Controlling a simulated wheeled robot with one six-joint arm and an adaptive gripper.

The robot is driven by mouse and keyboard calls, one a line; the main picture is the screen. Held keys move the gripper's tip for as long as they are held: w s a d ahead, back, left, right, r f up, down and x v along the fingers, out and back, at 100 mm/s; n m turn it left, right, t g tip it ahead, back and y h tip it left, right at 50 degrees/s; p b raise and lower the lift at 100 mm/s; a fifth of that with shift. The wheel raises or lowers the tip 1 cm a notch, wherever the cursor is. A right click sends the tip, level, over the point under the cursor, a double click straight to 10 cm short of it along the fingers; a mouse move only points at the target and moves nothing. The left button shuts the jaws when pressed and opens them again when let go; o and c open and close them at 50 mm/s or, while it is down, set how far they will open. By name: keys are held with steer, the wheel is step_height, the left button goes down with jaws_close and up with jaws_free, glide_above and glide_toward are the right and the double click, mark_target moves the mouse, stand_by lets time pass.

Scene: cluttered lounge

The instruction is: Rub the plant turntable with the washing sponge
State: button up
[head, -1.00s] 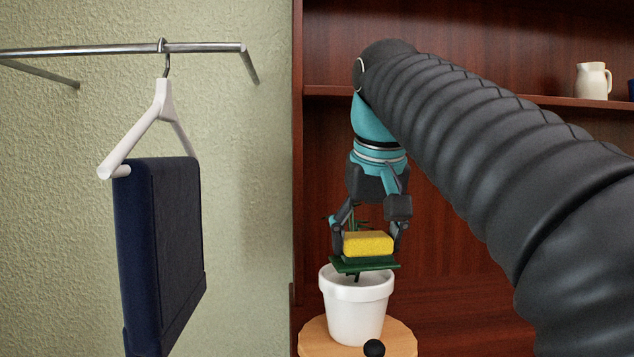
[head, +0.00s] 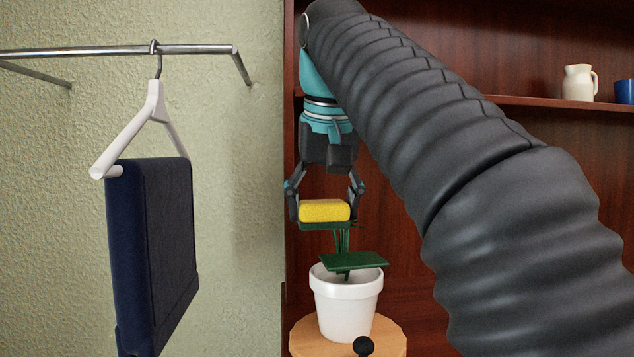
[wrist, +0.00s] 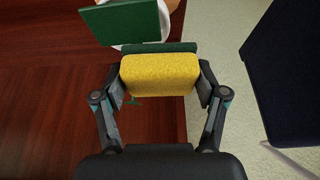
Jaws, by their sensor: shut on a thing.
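My gripper (head: 324,208) is shut on the yellow washing sponge (head: 325,211), with a finger at each end. In the wrist view my gripper (wrist: 161,82) holds the sponge (wrist: 160,75) between its fingers. The plant turntable (head: 310,338) is a round pale wooden disc at the bottom of the head view. A white pot (head: 346,308) with a green plant (head: 352,261) stands on it. The sponge is well above the turntable, above and left of the pot. A green strip shows just under the sponge; I cannot tell whether it is a leaf or the sponge.
A black knob (head: 363,345) shows at the turntable's front. A dark blue item (head: 155,255) hangs at the left from a white hanger (head: 150,105) on a metal rail (head: 110,51). A cream jug (head: 579,83) and a blue cup (head: 624,91) stand on the wooden shelf behind.

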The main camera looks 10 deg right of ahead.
steer(key=shift+r, duration=1.55)
